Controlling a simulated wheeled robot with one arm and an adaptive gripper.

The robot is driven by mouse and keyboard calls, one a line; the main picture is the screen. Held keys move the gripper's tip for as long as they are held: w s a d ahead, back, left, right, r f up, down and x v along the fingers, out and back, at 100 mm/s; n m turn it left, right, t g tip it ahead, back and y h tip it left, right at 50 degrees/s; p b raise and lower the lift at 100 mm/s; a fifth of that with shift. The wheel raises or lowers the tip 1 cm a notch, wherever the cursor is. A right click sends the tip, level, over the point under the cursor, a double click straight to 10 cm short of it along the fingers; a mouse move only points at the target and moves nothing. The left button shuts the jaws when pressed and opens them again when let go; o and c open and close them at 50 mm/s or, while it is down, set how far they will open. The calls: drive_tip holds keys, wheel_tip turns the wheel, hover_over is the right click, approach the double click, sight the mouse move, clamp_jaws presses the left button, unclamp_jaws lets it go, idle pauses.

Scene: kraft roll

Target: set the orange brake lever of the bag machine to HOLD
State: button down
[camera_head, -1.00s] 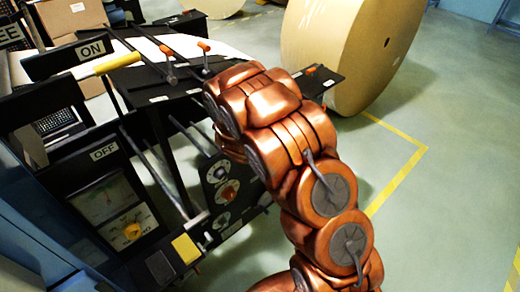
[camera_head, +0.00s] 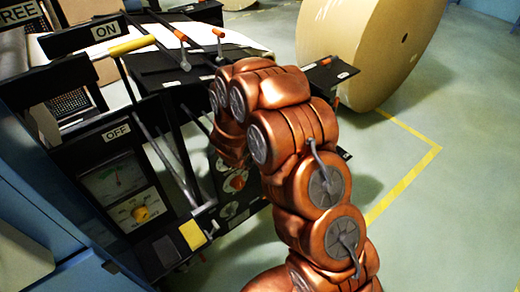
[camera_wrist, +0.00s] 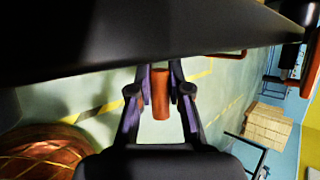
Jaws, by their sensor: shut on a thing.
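In the wrist view, an orange-red cylindrical handle (camera_wrist: 161,97) stands between the fingers of my gripper (camera_wrist: 160,84). The dark fingers with purple pads are shut on it. In the head view my copper arm hides the gripper and this handle. The bag machine (camera_head: 110,150) fills the left of the head view. Two orange-tipped levers, a left one (camera_head: 181,36) and a right one (camera_head: 218,33), stand on its top. A FREE label (camera_head: 19,12) shows at the upper left. I see no HOLD label, and the held lever's setting cannot be read.
A yellow-handled bar (camera_head: 132,45) lies near the ON label (camera_head: 105,31), with an OFF label (camera_head: 116,133) below. A dial panel (camera_head: 125,195) is at the left. A large kraft roll (camera_head: 365,45) stands behind. The floor right of my arm is open, with a yellow line (camera_head: 410,178).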

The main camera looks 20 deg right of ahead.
drive_tip(key=c, duration=1.1)
unclamp_jaws()
drive_tip(key=shift+v, duration=6)
drive_tip(key=shift+a, duration=0.1)
